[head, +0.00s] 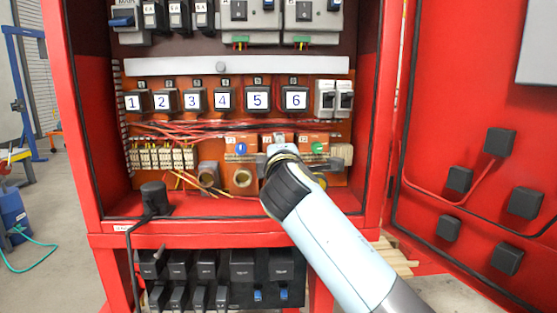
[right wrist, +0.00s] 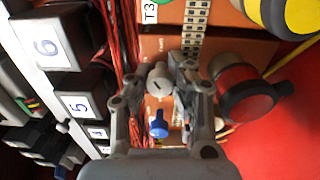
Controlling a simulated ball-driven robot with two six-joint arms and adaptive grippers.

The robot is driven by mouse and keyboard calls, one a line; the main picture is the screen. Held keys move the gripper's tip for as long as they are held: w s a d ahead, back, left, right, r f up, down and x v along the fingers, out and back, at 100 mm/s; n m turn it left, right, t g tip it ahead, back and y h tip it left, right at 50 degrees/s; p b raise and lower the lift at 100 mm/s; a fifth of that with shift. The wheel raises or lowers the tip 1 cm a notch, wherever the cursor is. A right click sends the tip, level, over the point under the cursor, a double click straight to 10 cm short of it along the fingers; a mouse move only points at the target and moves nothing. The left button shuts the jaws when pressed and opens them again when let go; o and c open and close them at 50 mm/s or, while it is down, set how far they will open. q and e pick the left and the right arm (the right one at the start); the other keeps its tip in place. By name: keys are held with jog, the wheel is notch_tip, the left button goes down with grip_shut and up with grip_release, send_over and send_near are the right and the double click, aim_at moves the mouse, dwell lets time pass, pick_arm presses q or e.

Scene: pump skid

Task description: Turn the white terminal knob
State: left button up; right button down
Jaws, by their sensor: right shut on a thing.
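The white terminal knob (right wrist: 159,80) sits on an orange terminal block in the right wrist view, with a dark slot mark on its face. My right gripper (right wrist: 159,76) has one finger on each side of it and is shut on it. A green knob (head: 319,148) is to the right. My left gripper is not in view.
Red wires (head: 215,126) run above the terminal blocks, below the numbered black relays (head: 223,100). The red cabinet door (head: 455,120) stands open at right.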

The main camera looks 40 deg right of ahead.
jog(key=m+b, duration=0.1)
jog(key=m, duration=0.1)
jog(key=m+b, duration=0.2)
jog(key=shift+f, duration=0.3)
jog(key=shift+r+m+h+b, duration=0.1)
jog(key=shift+m+h+b, duration=0.2)
jog(key=shift+m+b, duration=0.5)
jog(key=shift+m, duration=0.5)
jog(key=c, duration=1.1)
grip_release()
jog(key=shift+r, duration=0.1)
jog(key=shift+s+a, duration=0.15)
jog(key=shift+s, duration=0.05)
jog(key=v, duration=0.7)
